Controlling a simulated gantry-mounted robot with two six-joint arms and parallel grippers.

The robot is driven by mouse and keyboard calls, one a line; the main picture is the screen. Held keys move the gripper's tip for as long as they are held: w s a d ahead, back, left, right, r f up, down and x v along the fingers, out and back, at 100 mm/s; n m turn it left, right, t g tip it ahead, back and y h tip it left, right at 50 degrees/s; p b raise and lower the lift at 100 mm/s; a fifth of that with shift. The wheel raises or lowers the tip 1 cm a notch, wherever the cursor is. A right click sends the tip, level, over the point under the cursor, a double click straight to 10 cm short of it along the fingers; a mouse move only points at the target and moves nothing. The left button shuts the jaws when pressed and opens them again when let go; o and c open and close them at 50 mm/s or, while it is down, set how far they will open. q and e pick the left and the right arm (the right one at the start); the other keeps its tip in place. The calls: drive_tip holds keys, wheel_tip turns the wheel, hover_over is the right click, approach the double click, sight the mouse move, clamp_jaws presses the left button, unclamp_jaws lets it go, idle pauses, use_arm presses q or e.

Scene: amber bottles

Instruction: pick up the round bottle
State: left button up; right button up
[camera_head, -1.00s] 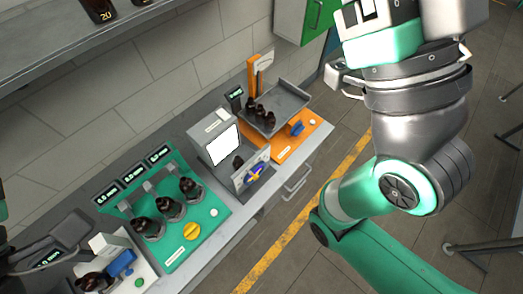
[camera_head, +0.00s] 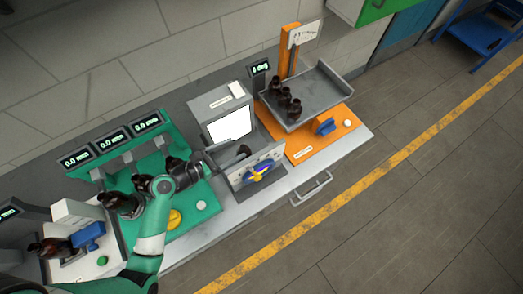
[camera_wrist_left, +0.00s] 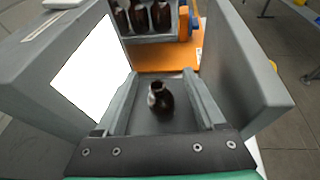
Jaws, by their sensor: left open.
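A small dark amber bottle with a round body and narrow neck (camera_wrist_left: 160,98) stands in the slot of the grey machine. The bottle (camera_head: 243,151) is small in the head view. My left gripper (camera_head: 213,160) reaches in from the left, low over the green station, toward this slot. In the left wrist view my left gripper (camera_wrist_left: 161,84) is open, with one finger on each side of the bottle. I cannot tell whether the fingers touch it. My right gripper is not in view.
The grey machine (camera_head: 222,104) has a white screen and a front plate with a blue and yellow dial (camera_head: 259,174). Several dark bottles (camera_head: 284,96) stand on a grey tray (camera_head: 322,98) over an orange base. Other bottles stand on the green station (camera_head: 205,190), partly behind my arm.

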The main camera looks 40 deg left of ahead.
use_arm(q)
drive_tip(key=n+b, duration=0.1)
approach(239, 150)
drive_tip(key=w+d, duration=0.2)
drive_tip(key=y, duration=0.1)
drive_tip(key=x, duration=0.2)
drive_tip(key=b+x, duration=0.1)
drive_tip(key=x, duration=0.3)
drive_tip(key=shift+w+a+r+b, duration=0.2)
drive_tip(key=shift+a+b, duration=0.1)
drive_tip(key=shift+b, duration=0.05)
drive_tip(key=x, duration=0.1)
drive_tip(key=b+x, duration=0.1)
drive_tip(key=x, duration=0.1)
drive_tip(key=d+x, duration=0.1)
drive_tip(key=x, duration=0.1)
clamp_jaws()
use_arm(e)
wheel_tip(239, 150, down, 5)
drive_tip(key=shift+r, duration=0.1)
